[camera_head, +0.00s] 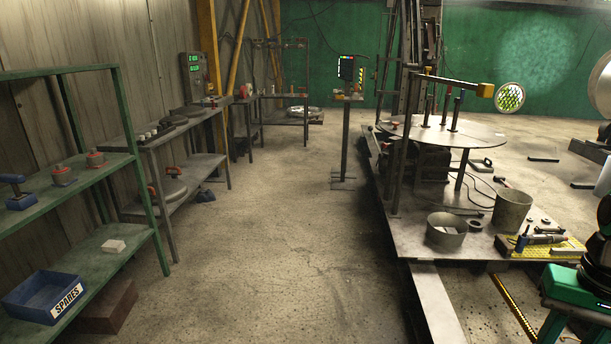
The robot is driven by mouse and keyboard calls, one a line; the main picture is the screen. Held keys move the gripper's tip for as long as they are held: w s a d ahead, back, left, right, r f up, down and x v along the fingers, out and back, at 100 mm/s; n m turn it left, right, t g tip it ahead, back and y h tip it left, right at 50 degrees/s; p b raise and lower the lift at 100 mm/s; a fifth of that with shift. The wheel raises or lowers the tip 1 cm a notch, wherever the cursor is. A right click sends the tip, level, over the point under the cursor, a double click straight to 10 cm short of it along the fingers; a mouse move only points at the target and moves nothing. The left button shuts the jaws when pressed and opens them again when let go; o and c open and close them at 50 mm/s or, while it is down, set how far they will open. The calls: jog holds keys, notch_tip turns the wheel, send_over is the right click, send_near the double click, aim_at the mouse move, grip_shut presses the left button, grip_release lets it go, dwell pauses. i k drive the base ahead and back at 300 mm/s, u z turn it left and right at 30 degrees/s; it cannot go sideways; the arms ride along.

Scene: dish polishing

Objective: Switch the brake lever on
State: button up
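I cannot make out which part is the brake lever. Upright dark rods stand at the round metal table on the right; one (455,113) has a thicker dark top and stands toward the table's middle. A long bar (450,82) runs above the table to a yellow block (485,90), beside a round green-and-yellow patterned disc (509,97). I cannot tell if any of these is the lever, or its on or off position. Parts of my arm seem to show at the right edge, but no gripper fingers can be made out.
The round table (485,131) stands on a low metal platform (415,232) with a bucket (511,210), a shallow round tin (446,231) and tools. A green shelf (83,262) with a blue SPARES bin (45,296) and a workbench (160,141) line the left. The central floor is clear.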

aim_at(370, 128)
jog(key=u, duration=0.55)
jog(key=i, duration=2.5)
jog(key=z, duration=0.7)
jog(key=i, duration=1.1)
jog(key=z, duration=0.55)
jog(key=k, duration=0.6)
jog(key=u, duration=0.35)
jog(key=i, duration=1.55)
jog(key=u, duration=0.05)
